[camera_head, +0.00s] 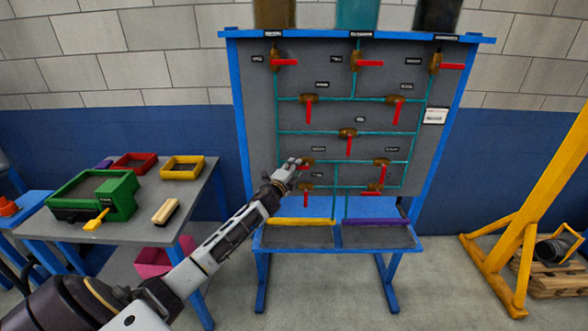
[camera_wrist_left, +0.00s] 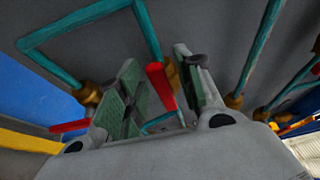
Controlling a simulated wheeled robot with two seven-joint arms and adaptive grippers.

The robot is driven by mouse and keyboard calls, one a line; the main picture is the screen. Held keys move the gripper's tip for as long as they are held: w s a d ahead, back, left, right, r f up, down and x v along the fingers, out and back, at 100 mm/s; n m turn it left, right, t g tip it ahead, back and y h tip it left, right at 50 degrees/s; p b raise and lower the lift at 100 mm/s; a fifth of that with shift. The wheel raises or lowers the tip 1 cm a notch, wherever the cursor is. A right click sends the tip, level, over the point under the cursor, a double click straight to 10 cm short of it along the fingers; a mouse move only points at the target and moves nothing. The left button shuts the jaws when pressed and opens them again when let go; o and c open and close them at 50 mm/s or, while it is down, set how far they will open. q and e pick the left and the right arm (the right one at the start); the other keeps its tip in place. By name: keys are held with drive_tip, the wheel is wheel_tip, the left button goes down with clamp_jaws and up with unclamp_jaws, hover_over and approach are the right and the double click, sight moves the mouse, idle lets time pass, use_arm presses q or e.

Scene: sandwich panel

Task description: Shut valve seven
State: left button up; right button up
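The grey valve panel (camera_head: 330,82) carries several brass valves with red handles on teal pipes. The small number labels are too small to read, so I cannot confirm which is valve seven. My left gripper (camera_head: 296,163) is at the left valve of the fourth row (camera_head: 307,162), largely covering it. In the left wrist view, the left gripper (camera_wrist_left: 158,92) is open, its fingers apart with a red handle (camera_wrist_left: 161,86) between them. I cannot tell whether either finger touches it. My right gripper is not in view.
Another red-handled valve sits just below my gripper (camera_head: 305,188), and one stands at the right of the fourth row (camera_head: 381,163). Blue frame posts (camera_head: 241,130) flank the panel. A side table (camera_head: 178,205) with trays is left; a yellow frame (camera_head: 535,220) is right.

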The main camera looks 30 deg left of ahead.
use_arm(q)
drive_tip(key=shift+w, duration=0.2)
clamp_jaws()
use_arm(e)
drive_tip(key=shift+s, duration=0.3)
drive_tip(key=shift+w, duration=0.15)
